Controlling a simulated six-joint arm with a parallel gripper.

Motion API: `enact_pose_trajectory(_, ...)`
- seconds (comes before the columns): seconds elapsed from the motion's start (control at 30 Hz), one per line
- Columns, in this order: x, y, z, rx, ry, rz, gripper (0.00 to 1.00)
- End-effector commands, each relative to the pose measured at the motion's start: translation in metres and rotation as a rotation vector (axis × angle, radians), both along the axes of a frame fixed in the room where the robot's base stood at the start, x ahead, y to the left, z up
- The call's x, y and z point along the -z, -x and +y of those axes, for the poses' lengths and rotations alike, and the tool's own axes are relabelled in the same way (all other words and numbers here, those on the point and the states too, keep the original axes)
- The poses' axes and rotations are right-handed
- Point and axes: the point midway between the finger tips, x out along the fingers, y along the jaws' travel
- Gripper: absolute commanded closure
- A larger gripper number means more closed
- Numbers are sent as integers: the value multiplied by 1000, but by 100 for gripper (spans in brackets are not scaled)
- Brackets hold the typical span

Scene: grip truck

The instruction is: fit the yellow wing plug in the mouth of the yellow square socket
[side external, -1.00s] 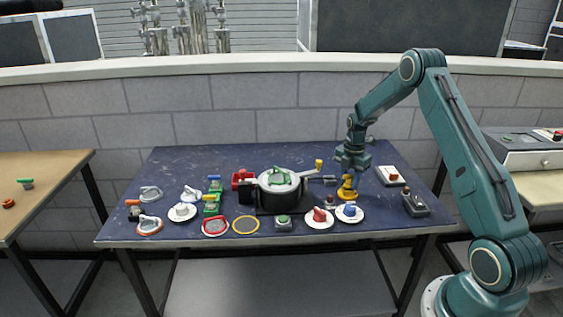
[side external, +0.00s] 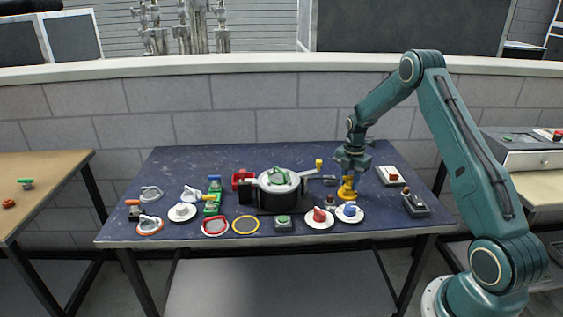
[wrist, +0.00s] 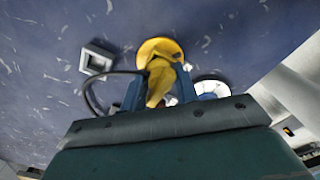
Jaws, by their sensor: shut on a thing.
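The yellow wing plug (wrist: 160,82) is between the fingers of my gripper (side external: 350,172), which is shut on it. In the wrist view, a wide round yellow piece (wrist: 150,45) lies just beyond the plug and overlaps it. In the side view, this yellow base (side external: 346,195) sits on the blue table directly below my gripper. It appears to be the yellow socket, though its square mouth is hidden. The plug stands roughly upright over it. I cannot tell whether the plug is inside the mouth or only touching the base.
A white plate with a blue knob (side external: 349,210) is close in front, and another has a red knob (side external: 319,216). A grey pot (side external: 279,188) stands left. A grey square frame (wrist: 97,57) lies near the yellow base. A dark switch box (side external: 415,205) is right.

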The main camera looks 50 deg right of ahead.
Motion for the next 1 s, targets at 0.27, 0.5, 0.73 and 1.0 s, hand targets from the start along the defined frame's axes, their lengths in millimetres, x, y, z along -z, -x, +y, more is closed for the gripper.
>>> enact_pose_trajectory(0.27, 1, 0, 0, 0, 0, 0, 52)
enact_pose_trajectory(0.5, 1, 0, 0, 0, 0, 0, 45)
enact_pose_trajectory(0.73, 2, 0, 0, 0, 0, 0, 30)
enact_pose_trajectory(1.0, -1, 0, 0, 0, 1, -1, 30)
